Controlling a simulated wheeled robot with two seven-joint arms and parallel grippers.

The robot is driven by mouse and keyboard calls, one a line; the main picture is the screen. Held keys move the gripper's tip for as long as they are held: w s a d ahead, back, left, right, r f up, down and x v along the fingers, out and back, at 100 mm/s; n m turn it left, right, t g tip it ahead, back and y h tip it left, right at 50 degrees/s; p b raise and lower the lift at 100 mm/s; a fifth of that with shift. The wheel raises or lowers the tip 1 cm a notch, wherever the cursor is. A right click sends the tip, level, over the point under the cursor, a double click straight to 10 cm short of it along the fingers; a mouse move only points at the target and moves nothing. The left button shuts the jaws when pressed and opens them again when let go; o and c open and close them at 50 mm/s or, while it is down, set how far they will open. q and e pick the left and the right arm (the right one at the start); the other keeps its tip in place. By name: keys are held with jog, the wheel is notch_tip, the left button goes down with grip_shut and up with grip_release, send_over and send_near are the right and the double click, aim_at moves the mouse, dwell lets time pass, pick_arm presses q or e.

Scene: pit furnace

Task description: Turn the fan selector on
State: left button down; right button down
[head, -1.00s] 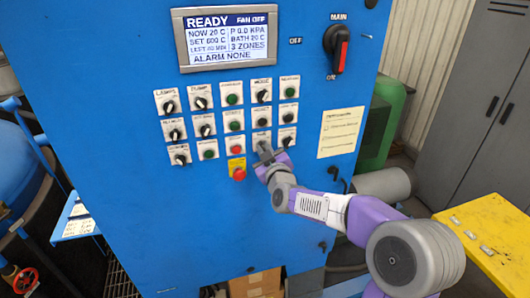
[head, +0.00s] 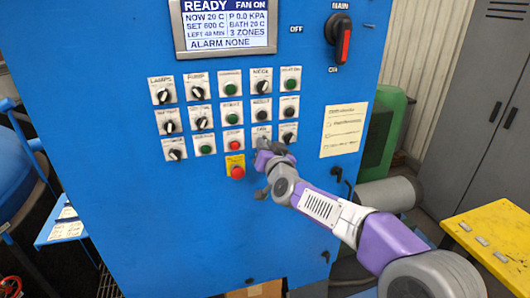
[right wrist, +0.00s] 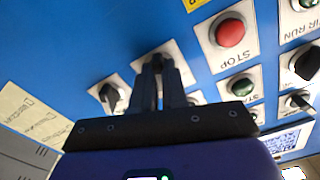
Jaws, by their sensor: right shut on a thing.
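The fan selector (head: 261,131) is a dark knob on a small white plate in the bottom row of the blue panel. My right gripper (head: 263,153) covers most of it in the head view. In the right wrist view, the two dark fingers (right wrist: 159,80) are closed around the selector's knob (right wrist: 157,60) and hide its pointer. The display (head: 226,25) at the top reads READY, FAN ON and ALARM NONE. My left gripper is not in view.
Several selectors and push buttons surround it closely, with a red STOP button (head: 233,146) and a red button on yellow (head: 237,171) to the left. The MAIN switch (head: 343,40) is at upper right. A yellow table (head: 490,240) stands at lower right. The panel below is clear.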

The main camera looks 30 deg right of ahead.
jog(key=shift+m+b, duration=0.4)
jog(key=shift+m, duration=0.5)
jog(key=c, duration=1.2)
grip_release()
jog(key=shift+o, duration=0.2)
jog(key=v, duration=0.7)
jog(key=shift+s, duration=0.3)
